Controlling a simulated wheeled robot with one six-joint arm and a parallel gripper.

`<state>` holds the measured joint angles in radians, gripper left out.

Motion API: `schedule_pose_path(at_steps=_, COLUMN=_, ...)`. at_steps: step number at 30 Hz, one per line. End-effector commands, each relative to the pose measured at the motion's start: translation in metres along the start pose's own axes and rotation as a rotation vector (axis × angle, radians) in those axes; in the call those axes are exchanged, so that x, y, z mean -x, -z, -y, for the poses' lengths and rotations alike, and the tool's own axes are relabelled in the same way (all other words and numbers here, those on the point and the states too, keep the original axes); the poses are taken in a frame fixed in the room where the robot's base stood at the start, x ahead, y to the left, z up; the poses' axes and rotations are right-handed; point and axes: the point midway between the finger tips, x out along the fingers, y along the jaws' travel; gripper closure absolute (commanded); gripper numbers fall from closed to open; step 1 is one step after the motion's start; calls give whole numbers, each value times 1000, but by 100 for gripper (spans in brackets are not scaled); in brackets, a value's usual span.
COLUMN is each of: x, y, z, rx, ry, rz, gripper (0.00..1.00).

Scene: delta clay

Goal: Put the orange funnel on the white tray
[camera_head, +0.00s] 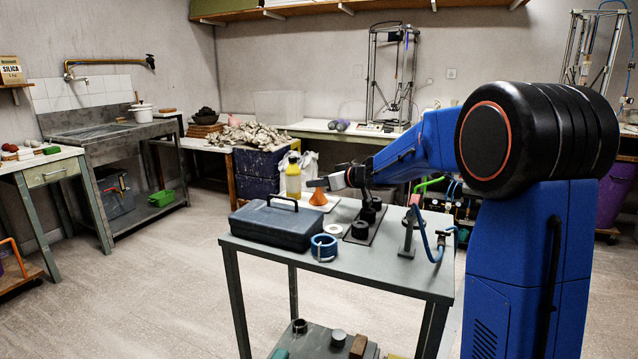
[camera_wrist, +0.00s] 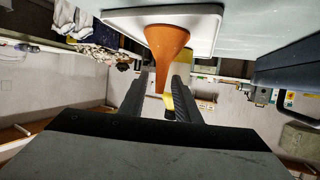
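The orange funnel (camera_head: 318,197) stands on the white tray (camera_head: 331,206) on the grey table, wide end down and spout up. The wrist view is upside down; there the funnel (camera_wrist: 168,45) meets the tray (camera_wrist: 120,16) at the top of the picture. My gripper (camera_wrist: 164,78) is open, with its two dark fingers on either side of the narrow spout. Gaps show between the fingers and the funnel, and I see no clear contact. In the head view my gripper (camera_head: 318,183) is small, just above the funnel.
A yellow bottle (camera_head: 293,179) stands behind. Black cylinders on a dark plate (camera_head: 357,236) and a metal stand (camera_head: 408,236) are to the right.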

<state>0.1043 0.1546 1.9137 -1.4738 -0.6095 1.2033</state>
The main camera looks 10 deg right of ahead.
Motion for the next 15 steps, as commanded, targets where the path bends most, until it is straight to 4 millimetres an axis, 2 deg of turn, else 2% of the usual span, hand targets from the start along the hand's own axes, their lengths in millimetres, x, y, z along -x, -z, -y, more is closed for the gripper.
schedule_pose_path(at_steps=8, x=3, y=2, z=0, rx=1, ry=-1, rz=0, gripper=70)
schedule_pose_path(at_steps=11, x=13, y=3, z=0, rx=1, ry=-2, rz=-2, gripper=70)
schedule_pose_path(at_steps=15, x=37, y=3, z=-1, rx=1, ry=-2, rz=-2, gripper=70)
